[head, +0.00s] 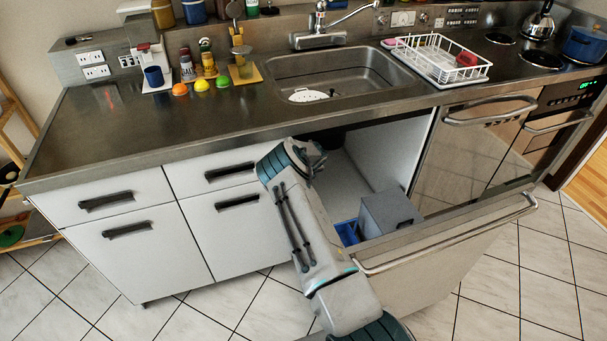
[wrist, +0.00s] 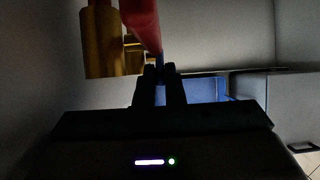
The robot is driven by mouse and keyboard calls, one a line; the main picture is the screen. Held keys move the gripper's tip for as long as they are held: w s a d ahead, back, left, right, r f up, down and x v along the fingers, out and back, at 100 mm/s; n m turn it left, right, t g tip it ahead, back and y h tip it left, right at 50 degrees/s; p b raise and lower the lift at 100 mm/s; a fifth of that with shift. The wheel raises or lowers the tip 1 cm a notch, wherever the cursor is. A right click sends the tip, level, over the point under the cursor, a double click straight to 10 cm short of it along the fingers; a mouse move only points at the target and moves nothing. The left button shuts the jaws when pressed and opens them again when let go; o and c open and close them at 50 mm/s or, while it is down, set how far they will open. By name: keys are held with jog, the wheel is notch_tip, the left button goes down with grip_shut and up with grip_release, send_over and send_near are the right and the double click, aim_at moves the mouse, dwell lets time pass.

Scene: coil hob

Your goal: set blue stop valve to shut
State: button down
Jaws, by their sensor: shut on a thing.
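Brass pipework (wrist: 101,45) stands to the left. In the head view my arm reaches into the open cabinet under the sink, and the fingers and valve are hidden there.
An opened cabinet front (head: 450,260) stands out to the right of my arm. A grey box (head: 388,212) and a blue bin (head: 346,232) sit inside the cabinet; the bin also shows behind the fingers in the wrist view (wrist: 207,90). The counter edge lies above my arm.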

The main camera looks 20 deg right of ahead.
jog(key=c, duration=1.5)
grip_release()
jog(key=shift+s+r, duration=0.15)
jog(key=shift+r, duration=0.1)
jog(key=shift+s+r+b, duration=0.35)
jog(key=shift+s+b, duration=0.1)
jog(key=shift+s, duration=1.75)
jog(key=shift+s+r+b, duration=0.35)
jog(key=shift+s+b, duration=0.1)
jog(key=shift+s, duration=1.75)
jog(key=shift+s+r+b, duration=0.35)
jog(key=shift+s+b, duration=0.1)
jog(key=shift+s, duration=1.75)
